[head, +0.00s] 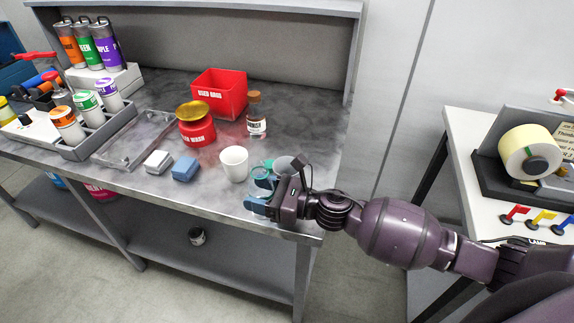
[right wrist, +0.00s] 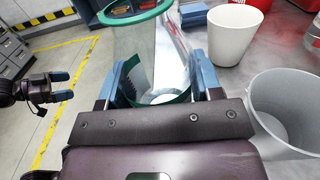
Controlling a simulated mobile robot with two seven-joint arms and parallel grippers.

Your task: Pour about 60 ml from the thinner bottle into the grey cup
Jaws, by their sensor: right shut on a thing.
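A corked clear bottle (head: 257,122) with a white label stands on the bench; the label is too small to read, but it looks like the thinner bottle. The grey cup (head: 285,166) stands near the bench's right front edge, partly behind my right gripper; it also shows in the right wrist view (right wrist: 285,105). My right gripper (head: 262,194) is shut on a clear glass vessel with green rim and base (right wrist: 150,55), beside the grey cup. The vessel looks empty. My left gripper (right wrist: 62,86) is open and empty, away from the bench, in the right wrist view.
A white cup (head: 233,164) stands left of the held glass. Behind are a red wash can (head: 196,128) and a red bin (head: 219,93). Blue (head: 185,168) and white (head: 158,162) blocks lie near the front edge. Bare bench surrounds the corked bottle's front.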

